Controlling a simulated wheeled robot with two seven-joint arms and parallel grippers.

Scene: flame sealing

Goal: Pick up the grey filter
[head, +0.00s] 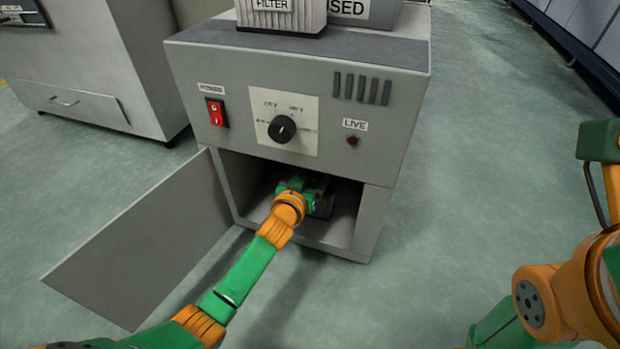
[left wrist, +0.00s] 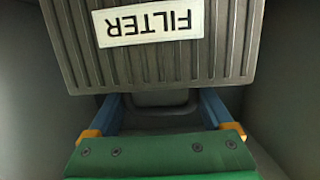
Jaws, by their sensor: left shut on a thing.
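A grey ribbed filter (left wrist: 170,62) fills the upper part of the left wrist view, its white FILTER label upside down. My left gripper (left wrist: 163,106) has its blue fingers on both sides of the filter's handle and is shut on it. In the head view my left arm reaches into the open lower compartment of the grey machine (head: 330,120), and the filter inside is mostly hidden behind the gripper. Another grey filter (head: 281,18) with a FILTER label stands on top of the machine. My right arm shows at the right edge, its gripper out of frame.
The compartment door (head: 140,240) hangs open to the left. A grey box (head: 365,12) with a partly visible label ending in "SED" stands beside the top filter. The front panel has a red switch (head: 217,112) and a black knob (head: 282,129). Floor to the right is clear.

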